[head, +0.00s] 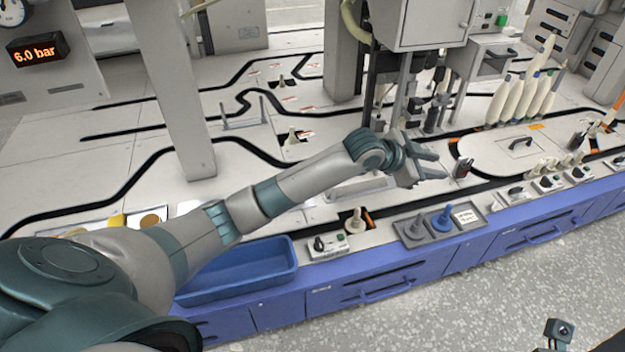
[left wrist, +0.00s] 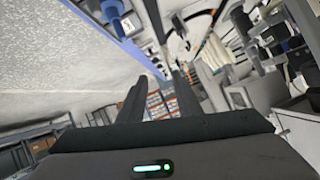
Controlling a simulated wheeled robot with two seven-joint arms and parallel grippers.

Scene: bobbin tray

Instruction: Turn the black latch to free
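A small dark upright piece with a red part, which may be the black latch (head: 463,168), stands on the pale table top by the edge of the rounded plate. My left gripper (head: 440,163) is just left of it in the head view, apart from it as far as I can tell. Its two fingers are spread with nothing visible between them. In the left wrist view the fingers of the left gripper (left wrist: 158,92) also show apart and empty. I cannot make out the latch clearly in that view.
The rounded plate (head: 500,153) has a black handle and pale bobbins behind it. A machine cabinet (head: 418,25) hangs behind the gripper. A grey tray (head: 438,222) with blue knobs and a blue bin (head: 240,275) are along the front. Black tracks cross the table.

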